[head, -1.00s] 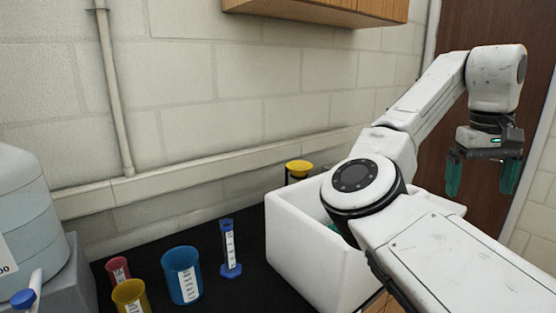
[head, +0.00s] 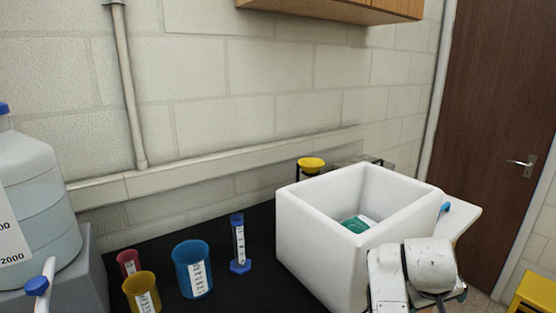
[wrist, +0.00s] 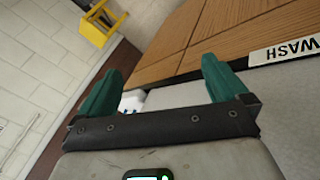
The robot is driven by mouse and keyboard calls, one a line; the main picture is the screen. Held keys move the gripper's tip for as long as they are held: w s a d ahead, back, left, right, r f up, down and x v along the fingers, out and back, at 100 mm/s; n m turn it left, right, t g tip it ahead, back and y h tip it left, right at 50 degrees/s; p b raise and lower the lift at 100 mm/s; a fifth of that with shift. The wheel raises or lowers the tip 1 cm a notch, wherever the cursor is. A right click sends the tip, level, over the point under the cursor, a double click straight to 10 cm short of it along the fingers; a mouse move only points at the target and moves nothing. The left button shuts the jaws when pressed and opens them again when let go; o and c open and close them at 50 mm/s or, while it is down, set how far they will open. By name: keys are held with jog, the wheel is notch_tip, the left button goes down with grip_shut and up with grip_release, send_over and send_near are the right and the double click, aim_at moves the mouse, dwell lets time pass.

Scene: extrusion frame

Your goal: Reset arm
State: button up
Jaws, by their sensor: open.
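My gripper (wrist: 160,92) shows in the wrist view with its two green fingers spread apart. It is open and nothing is between the fingers. Past the fingers are a wooden cabinet front (wrist: 215,35) with a "WASH" label (wrist: 285,52) and a pale grey surface. In the head view my arm is folded low at the bottom right, in front of the white box, and the gripper's fingers cannot be made out there.
A white open box (head: 310,235) with a green item (head: 358,223) inside stands on the black bench. Blue (head: 192,270), yellow (head: 141,292) and red (head: 129,263) cups and a blue-based cylinder (head: 240,245) stand left of it. A yellow stool (wrist: 100,25) is on the floor.

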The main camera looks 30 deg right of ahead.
jog(key=s+a+f+n+y, duration=0.2)
jog(key=s+a+f, duration=0.5)
jog(key=a, duration=0.5)
jog(key=s+a+f+n+y, duration=0.3)
jog(key=s+a+f, duration=0.4)
jog(key=a+f, duration=0.5)
jog(key=shift+s+a+f+y+b, duration=0.2)
jog(key=shift+a+y+b, duration=0.2)
jog(key=shift+a+y, duration=0.2)
